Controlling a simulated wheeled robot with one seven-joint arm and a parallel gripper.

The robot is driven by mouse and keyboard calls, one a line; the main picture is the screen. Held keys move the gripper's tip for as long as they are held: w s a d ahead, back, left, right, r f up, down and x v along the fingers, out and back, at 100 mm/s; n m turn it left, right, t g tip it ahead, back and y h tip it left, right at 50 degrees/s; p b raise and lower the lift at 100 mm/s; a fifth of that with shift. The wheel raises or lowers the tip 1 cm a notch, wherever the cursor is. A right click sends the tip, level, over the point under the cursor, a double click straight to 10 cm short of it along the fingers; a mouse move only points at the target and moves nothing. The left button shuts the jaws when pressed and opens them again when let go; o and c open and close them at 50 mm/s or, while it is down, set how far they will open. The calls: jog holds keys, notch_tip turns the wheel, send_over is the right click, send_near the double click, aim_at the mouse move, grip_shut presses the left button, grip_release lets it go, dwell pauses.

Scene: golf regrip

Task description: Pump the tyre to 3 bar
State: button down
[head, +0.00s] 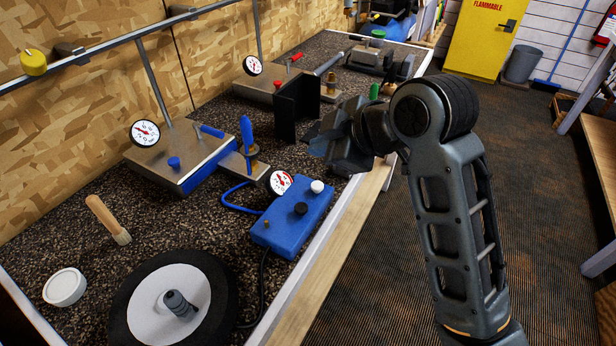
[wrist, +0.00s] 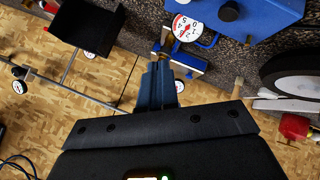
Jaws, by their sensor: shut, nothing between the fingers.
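The tyre (head: 218,277), black around a white disc with a grey hub piece, lies flat at the near end of the bench. It also shows at the right edge of the wrist view (wrist: 285,63). A blue box (head: 283,236) beside it carries a white knob (head: 317,187), a black knob (head: 300,208) and a small brass part. A round gauge (head: 280,182) stands at its back; its reading is too small to tell. A black hose (head: 263,285) runs from the box towards the tyre. My gripper (head: 318,141) is shut and empty above the bench, beyond the box.
A metal plate fixture (head: 180,160) with a gauge (head: 145,133) and blue handles stands behind the blue box. A black upright panel (head: 297,105) is close to my gripper. A brush (head: 108,219) and a white tub (head: 65,287) lie at left. The bench's front edge is at right.

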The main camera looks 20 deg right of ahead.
jog(key=shift+w+d+r+n, duration=0.15)
jog(key=shift+w+r+n, duration=0.15)
jog(key=shift+r, duration=0.2)
jog(key=shift+w+d+r+n, duration=0.1)
jog(key=shift+w+r+n, duration=0.15)
jog(key=shift+r, duration=0.2)
jog(key=shift+f, duration=0.1)
jog(key=b, duration=0.7)
send_over(320, 189)
notch_tip(320, 189, down, 7)
jog(key=shift+w+r, duration=0.1)
jog(key=shift+f, duration=0.95)
jog(key=shift+f+b, duration=0.1)
jog(key=shift+b, duration=0.2)
jog(key=shift+f, duration=0.3)
jog(key=shift+f+b, duration=0.35)
jog(key=shift+f, duration=0.15)
dwell(1.5)
jog(key=shift+r+p, duration=0.95)
